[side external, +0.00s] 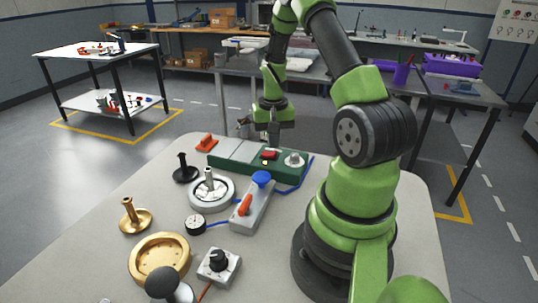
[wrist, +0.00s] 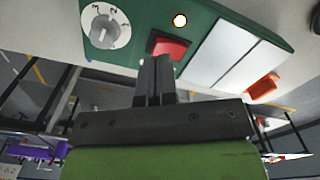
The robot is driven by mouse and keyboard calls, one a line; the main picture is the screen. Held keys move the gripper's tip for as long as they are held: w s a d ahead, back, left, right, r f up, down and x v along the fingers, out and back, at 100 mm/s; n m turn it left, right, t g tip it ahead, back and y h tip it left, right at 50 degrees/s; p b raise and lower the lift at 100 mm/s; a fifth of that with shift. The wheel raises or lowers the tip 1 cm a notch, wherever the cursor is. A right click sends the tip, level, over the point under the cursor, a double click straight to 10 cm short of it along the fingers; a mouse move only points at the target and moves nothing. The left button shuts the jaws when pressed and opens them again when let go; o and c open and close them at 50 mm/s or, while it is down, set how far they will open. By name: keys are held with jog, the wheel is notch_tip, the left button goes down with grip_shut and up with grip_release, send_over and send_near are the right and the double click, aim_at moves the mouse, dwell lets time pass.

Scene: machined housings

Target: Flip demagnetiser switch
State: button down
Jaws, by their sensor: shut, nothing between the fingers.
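The demagnetiser appears to be the long green box (side external: 300,174) with grey top plates at the back of the table; it also fills the top of the wrist view (wrist: 205,25). Its red rocker switch (side external: 269,154) shows in the wrist view too (wrist: 172,46), beside a lit round lamp (wrist: 180,20) and a numbered dial (wrist: 106,26). My gripper (side external: 273,138) is shut and empty, just above the switch. In the wrist view its fingertips (wrist: 155,62) overlap the switch's near edge; I cannot tell whether they touch it.
An orange-red block (side external: 206,142) lies beyond the box's left end. In front are a grey unit with an orange lever (side external: 245,205), a white round fixture (side external: 210,203), a black stand (side external: 185,173), brass parts (side external: 135,220) and a knob box (side external: 219,266). A blue cable runs by the right end.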

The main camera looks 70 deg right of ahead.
aim_at(273, 153)
jog(key=shift+f, duration=1.1)
dwell(0.4)
jog(key=shift+r, duration=3.5)
